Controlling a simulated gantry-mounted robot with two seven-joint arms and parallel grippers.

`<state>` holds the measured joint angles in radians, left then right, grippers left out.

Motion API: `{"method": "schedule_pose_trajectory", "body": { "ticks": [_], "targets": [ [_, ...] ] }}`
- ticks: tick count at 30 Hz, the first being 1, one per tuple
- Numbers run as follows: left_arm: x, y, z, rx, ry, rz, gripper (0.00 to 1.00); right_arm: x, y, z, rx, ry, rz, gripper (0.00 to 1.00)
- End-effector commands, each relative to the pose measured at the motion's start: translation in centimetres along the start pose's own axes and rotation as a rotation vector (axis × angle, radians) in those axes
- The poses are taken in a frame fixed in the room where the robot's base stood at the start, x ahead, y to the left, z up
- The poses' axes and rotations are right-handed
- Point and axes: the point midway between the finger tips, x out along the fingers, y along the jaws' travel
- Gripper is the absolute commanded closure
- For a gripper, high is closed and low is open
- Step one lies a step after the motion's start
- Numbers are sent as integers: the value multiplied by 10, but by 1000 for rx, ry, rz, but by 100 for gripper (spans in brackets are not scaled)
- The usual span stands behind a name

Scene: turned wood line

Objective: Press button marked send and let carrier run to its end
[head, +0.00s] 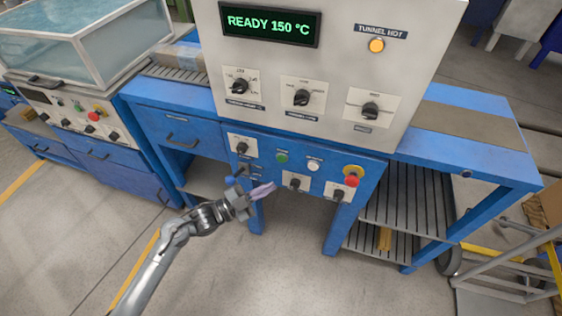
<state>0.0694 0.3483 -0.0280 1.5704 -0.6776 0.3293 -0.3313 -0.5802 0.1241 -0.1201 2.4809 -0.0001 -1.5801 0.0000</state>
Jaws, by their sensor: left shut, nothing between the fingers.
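My left gripper (264,190) is shut and empty. It is in front of the lower blue control panel (265,145), below the green button (282,158) and left of a rotary switch. I cannot tell whether it touches the panel. The panel also carries a white button (313,165) and a red emergency stop (352,179) on a yellow ring. The labels by the buttons are too small to read, so I cannot tell which is marked send. I cannot identify a carrier. My right gripper is not in view.
Above the panel, a grey box has a display (268,24) reading READY 150 °C and a lit amber TUNNEL HOT lamp (376,45). A water tank (85,30) stands at the left. A cart (500,275) is at the right. The floor in front is clear.

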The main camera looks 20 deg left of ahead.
Motion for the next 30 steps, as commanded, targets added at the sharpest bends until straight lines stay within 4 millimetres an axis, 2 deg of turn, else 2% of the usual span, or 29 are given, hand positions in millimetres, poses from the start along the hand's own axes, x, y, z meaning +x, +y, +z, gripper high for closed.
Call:
{"method": "schedule_pose_trajectory", "body": {
  "ticks": [1, 12, 21, 30],
  "targets": [
    [4, -1, 6, 2, 2, -1, 100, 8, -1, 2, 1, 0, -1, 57],
    [34, -24, 27, 1, 1, 0, 100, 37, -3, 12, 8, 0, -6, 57],
    [47, -34, 35, 1, 1, 0, 100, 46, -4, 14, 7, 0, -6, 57],
    [49, -36, 35, 0, 0, 0, 100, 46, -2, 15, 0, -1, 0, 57]
  ]
}}
